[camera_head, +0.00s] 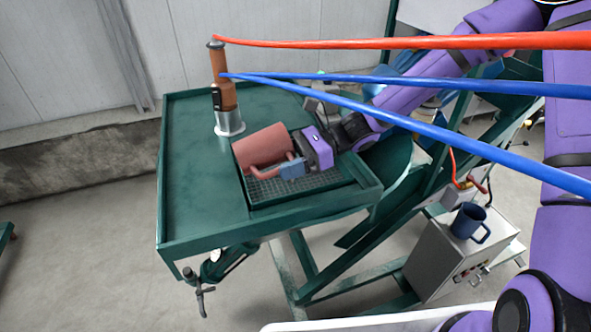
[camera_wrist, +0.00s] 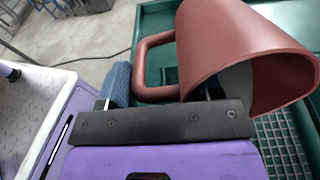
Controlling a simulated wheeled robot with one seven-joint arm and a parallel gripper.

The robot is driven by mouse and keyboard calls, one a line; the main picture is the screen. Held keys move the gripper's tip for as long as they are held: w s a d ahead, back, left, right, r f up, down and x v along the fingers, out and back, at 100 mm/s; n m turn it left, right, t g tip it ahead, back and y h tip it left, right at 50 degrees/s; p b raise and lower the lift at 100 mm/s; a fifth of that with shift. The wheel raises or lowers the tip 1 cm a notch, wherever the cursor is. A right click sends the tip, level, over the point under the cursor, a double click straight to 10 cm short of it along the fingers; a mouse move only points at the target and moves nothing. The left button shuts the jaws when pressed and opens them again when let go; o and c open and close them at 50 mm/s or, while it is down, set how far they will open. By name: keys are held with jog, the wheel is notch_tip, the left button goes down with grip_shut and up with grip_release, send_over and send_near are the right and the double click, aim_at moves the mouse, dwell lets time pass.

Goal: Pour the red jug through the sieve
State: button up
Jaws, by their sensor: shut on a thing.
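The red jug (camera_head: 262,149) is tipped onto its side above the green mesh sieve (camera_head: 285,190), which is set in a tray in the table. My gripper (camera_head: 293,168) is shut on the jug's handle side. In the wrist view the jug (camera_wrist: 225,40) has its open mouth toward the lower right, and its handle (camera_wrist: 148,65) loops out beside a blue finger of my gripper (camera_wrist: 160,92). The mesh also shows below the mouth (camera_wrist: 283,145). I cannot tell whether anything flows from the jug, and its inside is mostly in shadow.
The green table (camera_head: 195,190) is bare at its left. A brown cylinder on a metal base (camera_head: 222,90) stands behind the jug. Red (camera_head: 400,42) and blue (camera_head: 420,130) hoses cross in front of my arm. A blue mug (camera_head: 468,221) stands on a grey box (camera_head: 440,262) at lower right.

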jog(key=shift+w+d+r+g+y+b, duration=0.1)
jog(key=shift+d+r+g+y+b, duration=0.15)
jog(key=shift+y, duration=0.5)
jog(key=shift+w+d+r+g+y+b, duration=0.1)
jog(key=shift+w+d+r+g+y, duration=0.1)
jog(key=shift+d+y, duration=0.35)
jog(key=shift+w+d+r+g+y+b, duration=0.15)
jog(key=shift+g+y+b, duration=0.1)
jog(key=shift+y, duration=0.65)
dwell(1.5)
